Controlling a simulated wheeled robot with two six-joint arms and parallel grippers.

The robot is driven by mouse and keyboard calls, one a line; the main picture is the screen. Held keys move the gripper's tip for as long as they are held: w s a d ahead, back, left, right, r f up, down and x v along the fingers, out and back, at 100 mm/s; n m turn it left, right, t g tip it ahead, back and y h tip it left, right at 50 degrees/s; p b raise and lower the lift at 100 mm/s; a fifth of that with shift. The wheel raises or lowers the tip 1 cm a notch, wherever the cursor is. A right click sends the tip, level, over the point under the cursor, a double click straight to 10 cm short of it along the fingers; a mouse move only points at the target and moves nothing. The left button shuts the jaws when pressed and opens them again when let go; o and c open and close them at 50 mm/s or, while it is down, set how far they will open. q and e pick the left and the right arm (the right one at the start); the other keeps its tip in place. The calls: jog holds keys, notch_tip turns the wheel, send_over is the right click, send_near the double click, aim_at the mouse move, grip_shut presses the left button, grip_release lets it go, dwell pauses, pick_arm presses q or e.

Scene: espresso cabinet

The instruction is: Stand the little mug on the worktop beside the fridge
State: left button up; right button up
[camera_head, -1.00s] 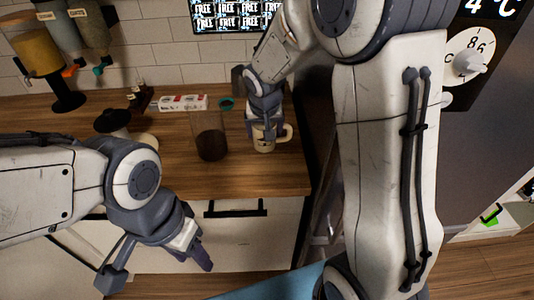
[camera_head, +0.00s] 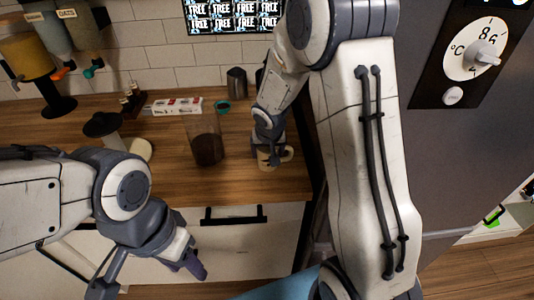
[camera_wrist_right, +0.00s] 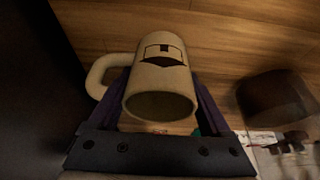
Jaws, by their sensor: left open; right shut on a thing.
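The little mug (camera_head: 266,161) is cream-coloured with a dark mark and a side handle. It is at the right end of the wooden worktop (camera_head: 240,187), right of a dark-filled glass container. My right gripper (camera_head: 268,147) is shut on the mug from above, hiding part of it. In the right wrist view the mug (camera_wrist_right: 160,90) sits between the purple fingers, opening towards the camera, handle to the left. I cannot tell whether its base touches the worktop. My left gripper (camera_head: 187,262) is open and empty in front of the drawers. The grey fridge (camera_head: 450,150) stands at the right.
The glass container (camera_head: 207,147) stands close left of the mug. A white-and-red box (camera_head: 177,107), a dark metal cup (camera_head: 236,83) and dispensers (camera_head: 25,55) are farther back. A dark gap separates the worktop from the fridge. The worktop's front strip is clear.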

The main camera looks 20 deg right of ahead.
jog(key=shift+f+b, duration=0.15)
jog(key=shift+b, duration=0.15)
jog(key=o, duration=1.4)
